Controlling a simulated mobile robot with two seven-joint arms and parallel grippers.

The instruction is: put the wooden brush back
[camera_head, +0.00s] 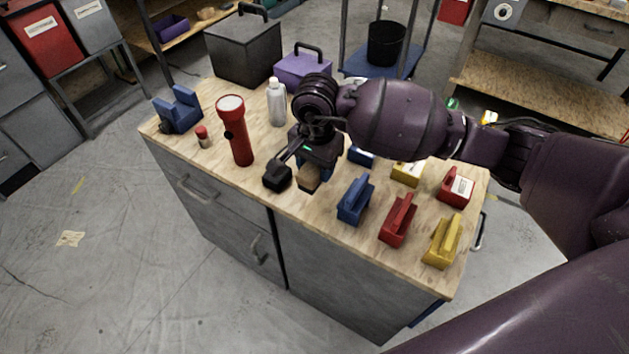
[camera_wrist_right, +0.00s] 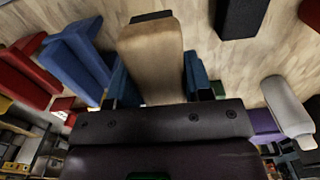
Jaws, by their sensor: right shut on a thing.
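The wooden brush (camera_wrist_right: 150,62) is a tan block with a dark far end, between the jaws of my right gripper in the wrist view. In the head view a small part of the brush (camera_head: 309,180) shows below my right gripper (camera_head: 312,168), over the front half of the workbench. The right gripper is shut on the brush, with blue parts on both sides of it. I cannot tell whether the brush touches the bench top. My left gripper is not in view.
On the bench (camera_head: 215,175), a black block (camera_head: 278,178) is beside the brush. A red flashlight (camera_head: 236,132) and a white bottle (camera_head: 276,104) stand to the left. Blue (camera_head: 355,200), red (camera_head: 398,220) and yellow (camera_head: 442,241) holders stand to the right. A purple box (camera_head: 302,68) is behind.

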